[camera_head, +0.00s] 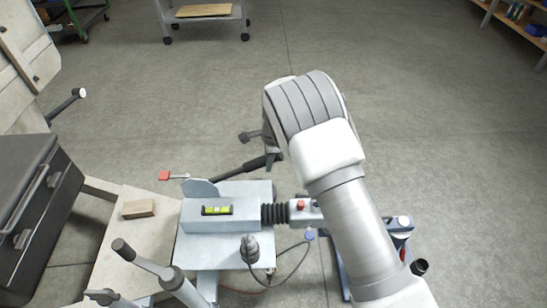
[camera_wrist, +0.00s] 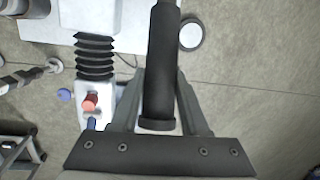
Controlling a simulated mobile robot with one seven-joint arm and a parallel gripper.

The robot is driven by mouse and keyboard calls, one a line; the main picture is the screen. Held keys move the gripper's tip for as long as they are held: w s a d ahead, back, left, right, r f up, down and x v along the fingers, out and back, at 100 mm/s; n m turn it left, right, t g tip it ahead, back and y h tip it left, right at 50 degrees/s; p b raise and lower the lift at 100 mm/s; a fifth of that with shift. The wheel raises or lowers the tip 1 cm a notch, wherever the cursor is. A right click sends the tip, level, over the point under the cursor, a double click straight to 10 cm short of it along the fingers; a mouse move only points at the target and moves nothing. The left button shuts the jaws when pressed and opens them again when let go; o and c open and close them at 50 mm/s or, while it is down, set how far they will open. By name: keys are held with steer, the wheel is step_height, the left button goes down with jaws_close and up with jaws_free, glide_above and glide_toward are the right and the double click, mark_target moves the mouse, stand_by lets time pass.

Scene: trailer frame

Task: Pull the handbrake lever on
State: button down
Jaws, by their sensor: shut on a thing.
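The handbrake lever (camera_head: 238,168) is a dark bar with a black grip. In the head view it rises from the grey coupling housing (camera_head: 222,213) up and to the right at a low slant. My gripper (camera_head: 273,155) is at its right end, mostly hidden behind my arm. In the wrist view the black grip (camera_wrist: 161,65) runs between the two fingers of my gripper (camera_wrist: 160,95), which is shut on it near its end. The lever's pivot is hidden in the wrist view.
A black rubber bellows (camera_head: 274,213) and a hitch with a red button (camera_wrist: 90,102) lie beside the lever. A spirit level (camera_head: 217,210) and a wooden block (camera_head: 139,208) rest nearby. A black toolbox (camera_head: 35,215) stands at left. The floor beyond is clear up to a cart (camera_head: 205,18).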

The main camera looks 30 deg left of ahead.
steer(key=s+a+r+t+h+p, duration=0.1)
steer(key=s+a+r+t+h, duration=0.2)
steer(key=s+a+r+h, duration=0.3)
steer(key=shift+a+r+n+t, duration=0.3)
steer(key=shift+a+r, duration=2.15)
steer(key=shift+r, duration=0.6)
steer(key=shift+a+r, duration=0.1)
steer(key=c, duration=0.6)
jaws_free()
steer(key=shift+o, duration=0.9)
steer(key=w+d+r+p, duration=0.1)
steer(key=w+d+r, duration=0.3)
steer(key=d+r, duration=0.7)
steer(key=shift+w+p, duration=0.15)
steer(key=shift+p, duration=0.15)
